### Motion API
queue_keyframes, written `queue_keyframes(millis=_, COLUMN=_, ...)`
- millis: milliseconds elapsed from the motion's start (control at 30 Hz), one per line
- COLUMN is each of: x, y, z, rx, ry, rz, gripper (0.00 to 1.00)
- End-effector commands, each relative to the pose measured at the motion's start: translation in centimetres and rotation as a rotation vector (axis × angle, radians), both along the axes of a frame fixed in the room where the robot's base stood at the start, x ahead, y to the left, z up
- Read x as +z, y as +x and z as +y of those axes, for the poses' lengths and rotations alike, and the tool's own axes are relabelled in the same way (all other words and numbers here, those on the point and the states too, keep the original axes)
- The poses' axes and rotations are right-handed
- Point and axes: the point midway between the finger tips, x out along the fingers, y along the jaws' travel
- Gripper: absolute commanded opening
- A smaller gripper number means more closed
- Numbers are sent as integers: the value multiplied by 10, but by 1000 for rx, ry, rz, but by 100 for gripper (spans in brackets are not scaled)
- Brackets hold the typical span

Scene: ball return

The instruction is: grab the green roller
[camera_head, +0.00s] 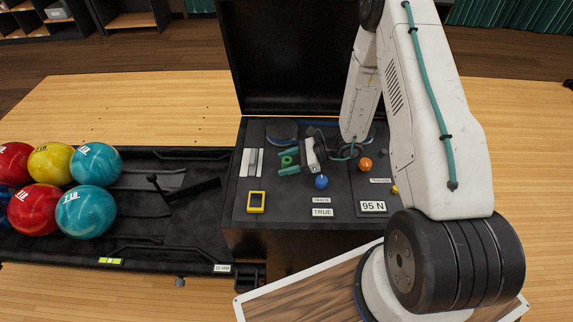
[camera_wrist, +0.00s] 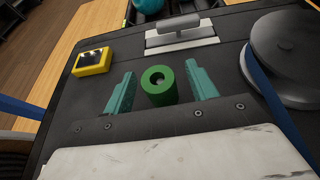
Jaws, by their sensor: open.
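The green roller (camera_wrist: 159,87) is a short cylinder with a hole in its end. In the wrist view it lies between the two teal fingers of my gripper (camera_wrist: 160,92), with a gap showing on both sides. My gripper is open. In the head view the green roller (camera_head: 287,161) shows small on the black machine top, between the teal fingers of my gripper (camera_head: 289,162). Whether the roller stands on the surface or is fixed to it, I cannot tell.
A yellow-framed box (camera_head: 256,202), a blue knob (camera_head: 321,182) and an orange knob (camera_head: 365,164) sit near the gripper. A metal plate with a handle (camera_wrist: 181,34) lies beyond the roller. A round dark wheel with a blue belt (camera_wrist: 290,55) is at right. Bowling balls (camera_head: 86,212) rest on the left rack.

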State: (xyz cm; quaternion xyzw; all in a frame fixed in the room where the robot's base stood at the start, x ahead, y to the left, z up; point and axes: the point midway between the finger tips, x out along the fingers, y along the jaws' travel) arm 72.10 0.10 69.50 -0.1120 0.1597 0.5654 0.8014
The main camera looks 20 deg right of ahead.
Motion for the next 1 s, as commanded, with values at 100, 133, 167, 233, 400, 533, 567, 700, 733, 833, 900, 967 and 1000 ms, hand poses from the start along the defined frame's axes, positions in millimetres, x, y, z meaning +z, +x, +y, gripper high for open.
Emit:
queue_keyframes(millis=100, x=0, y=0, z=0, rx=0, ry=0, rz=0, gripper=57)
queue_keyframes(millis=133, x=0, y=0, z=0, rx=0, ry=0, rz=0, gripper=57)
queue_keyframes(millis=167, x=0, y=0, z=0, rx=0, ry=0, rz=-1, gripper=57)
queue_keyframes(millis=233, x=0, y=0, z=0, rx=0, ry=0, rz=-1, gripper=38)
queue_keyframes(millis=400, x=0, y=0, z=0, rx=-1, ry=0, rz=-1, gripper=8)
queue_keyframes(millis=533, x=0, y=0, z=-1, rx=-1, ry=0, rz=-1, gripper=8)
queue_keyframes(millis=567, x=0, y=0, z=-1, rx=-1, ry=0, rz=-1, gripper=8)
queue_keyframes(millis=700, x=3, y=0, z=-1, rx=-1, ry=0, rz=-1, gripper=8)
queue_keyframes(millis=733, x=4, y=0, z=-1, rx=-1, ry=0, rz=-1, gripper=8)
queue_keyframes(millis=833, x=12, y=1, z=-1, rx=-1, ry=-1, rz=-3, gripper=8)
queue_keyframes(millis=900, x=19, y=1, z=-1, rx=-1, ry=-1, rz=-3, gripper=8)
queue_keyframes(millis=967, x=28, y=1, z=-1, rx=0, ry=-1, rz=-4, gripper=8)
queue_keyframes(millis=1000, x=35, y=1, z=-1, rx=0, ry=-1, rz=-4, gripper=8)
